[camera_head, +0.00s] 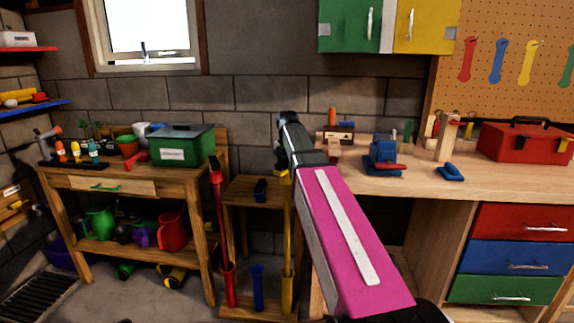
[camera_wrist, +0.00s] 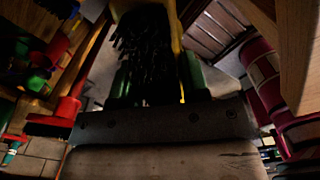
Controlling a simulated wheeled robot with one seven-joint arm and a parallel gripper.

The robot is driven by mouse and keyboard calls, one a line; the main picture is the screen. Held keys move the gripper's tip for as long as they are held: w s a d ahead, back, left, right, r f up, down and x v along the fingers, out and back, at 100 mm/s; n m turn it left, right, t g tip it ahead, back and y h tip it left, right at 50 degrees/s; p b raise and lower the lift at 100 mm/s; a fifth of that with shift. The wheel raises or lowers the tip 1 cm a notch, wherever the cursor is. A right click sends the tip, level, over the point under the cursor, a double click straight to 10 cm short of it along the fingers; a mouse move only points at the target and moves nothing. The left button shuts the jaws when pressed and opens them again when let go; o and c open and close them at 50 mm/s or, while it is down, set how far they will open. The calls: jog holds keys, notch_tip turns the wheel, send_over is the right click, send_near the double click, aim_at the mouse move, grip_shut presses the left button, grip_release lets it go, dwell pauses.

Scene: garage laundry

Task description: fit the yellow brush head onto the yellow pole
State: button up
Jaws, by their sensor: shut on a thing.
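The yellow pole (camera_head: 288,225) stands upright in the right side of a wooden rack. My gripper (camera_head: 282,160) is directly above the pole's top, partly hidden by my own arm. It is shut on the yellow brush head (camera_head: 283,173), of which only a small yellow part shows in the head view. In the wrist view, the brush head's black bristles (camera_wrist: 145,45) face the camera between my fingers, with a yellow edge at the right. The brush head looks in line with the pole, but I cannot tell whether they touch or are joined.
The rack (camera_head: 237,195) also holds a red pole (camera_head: 219,225) with a red head and a short blue pole (camera_head: 257,287). A blue brush head (camera_head: 261,189) sits on its upper board. A workbench (camera_head: 420,180) is close on the right, a wooden table (camera_head: 75,180) on the left.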

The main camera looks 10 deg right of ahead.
jog(key=shift+f, duration=0.7)
jog(key=o, duration=1)
jog(key=shift+o, duration=0.2)
jog(key=shift+r, duration=0.1)
